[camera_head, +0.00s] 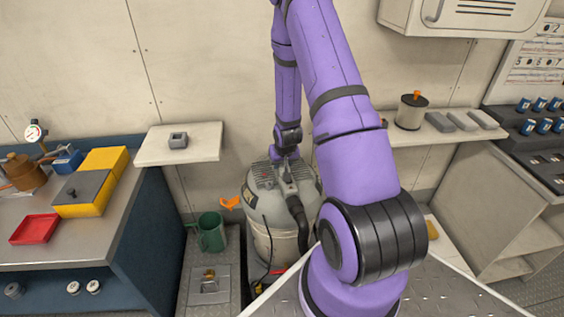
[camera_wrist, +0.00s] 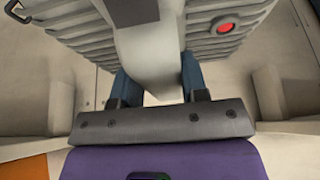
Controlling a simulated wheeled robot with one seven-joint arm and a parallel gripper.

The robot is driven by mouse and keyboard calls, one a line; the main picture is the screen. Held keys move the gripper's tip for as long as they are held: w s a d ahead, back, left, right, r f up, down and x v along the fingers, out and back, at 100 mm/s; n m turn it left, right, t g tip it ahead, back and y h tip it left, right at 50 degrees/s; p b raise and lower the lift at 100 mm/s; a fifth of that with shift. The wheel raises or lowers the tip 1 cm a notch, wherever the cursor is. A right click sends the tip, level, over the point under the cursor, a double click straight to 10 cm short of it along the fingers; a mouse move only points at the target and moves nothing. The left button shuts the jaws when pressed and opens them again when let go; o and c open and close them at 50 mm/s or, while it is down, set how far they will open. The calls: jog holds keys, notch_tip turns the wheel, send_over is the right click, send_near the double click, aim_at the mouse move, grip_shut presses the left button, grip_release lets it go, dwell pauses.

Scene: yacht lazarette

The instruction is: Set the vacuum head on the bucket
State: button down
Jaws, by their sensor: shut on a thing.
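The vacuum head (camera_head: 264,188) is a grey dome with a ribbed top, a dark hose and an orange latch at its left. In the head view it sits over the pale bucket (camera_head: 277,245), with its lower edge at or very near the rim; I cannot tell whether it is fully seated. My gripper (camera_head: 287,158) is at the top of the head, partly hidden by my arm. In the wrist view my gripper (camera_wrist: 160,90) is shut on the pale handle of the vacuum head (camera_wrist: 205,45), which shows ribbed sides and a red button. My arm hides the bucket's right side.
A green watering can (camera_head: 209,232) stands left of the bucket. A small wall shelf (camera_head: 180,144) and a workbench with a red tray (camera_head: 35,229) and yellow box are further left. A right shelf (camera_head: 440,130) holds a canister and grey blocks.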

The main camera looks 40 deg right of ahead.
dwell(0.4)
jog(key=c, duration=0.6)
grip_release()
jog(key=shift+c, duration=0.2)
jog(key=shift+o, duration=0.4)
jog(key=shift+f, duration=0.1)
jog(key=v, duration=1.1)
